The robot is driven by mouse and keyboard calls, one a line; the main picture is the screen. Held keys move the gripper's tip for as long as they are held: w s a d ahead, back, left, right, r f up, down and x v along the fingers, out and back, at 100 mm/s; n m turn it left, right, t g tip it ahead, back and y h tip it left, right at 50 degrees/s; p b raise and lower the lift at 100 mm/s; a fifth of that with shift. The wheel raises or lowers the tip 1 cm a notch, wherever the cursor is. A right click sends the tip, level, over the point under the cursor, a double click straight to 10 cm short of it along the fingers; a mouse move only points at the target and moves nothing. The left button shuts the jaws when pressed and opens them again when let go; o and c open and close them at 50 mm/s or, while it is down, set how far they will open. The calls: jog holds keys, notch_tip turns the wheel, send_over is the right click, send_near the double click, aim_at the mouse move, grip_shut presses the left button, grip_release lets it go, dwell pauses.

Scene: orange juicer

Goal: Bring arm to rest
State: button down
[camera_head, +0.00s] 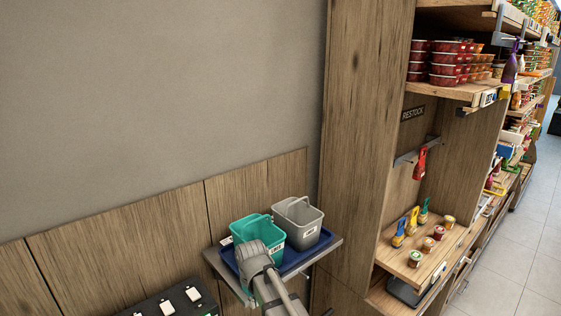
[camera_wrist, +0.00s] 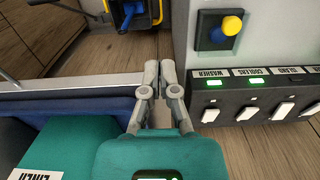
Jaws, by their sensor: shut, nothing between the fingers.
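My gripper (camera_wrist: 160,72) shows in the wrist view with its two grey fingertips together and nothing between them. The fingers point over the gap between a tray edge and a grey machine panel. In the head view, part of my arm reaches up in front of a teal bucket and hides some of it; the fingers cannot be made out there.
The teal bucket (camera_head: 246,232) and a grey bucket (camera_head: 298,222) stand on a blue tray on a wall shelf (camera_head: 334,242). A switch box (camera_head: 174,304), labelled in the wrist view (camera_wrist: 254,98), sits close by. Stocked shelves (camera_head: 450,88) stand right.

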jog(key=s+d+m, duration=0.3)
jog(key=d+m, duration=0.1)
jog(key=d, duration=0.8)
jog(key=s+d+m, duration=0.3)
jog(key=s+d, duration=0.1)
jog(key=d, duration=0.9)
jog(key=shift+s+m, duration=0.2)
jog(key=shift+m, duration=0.2)
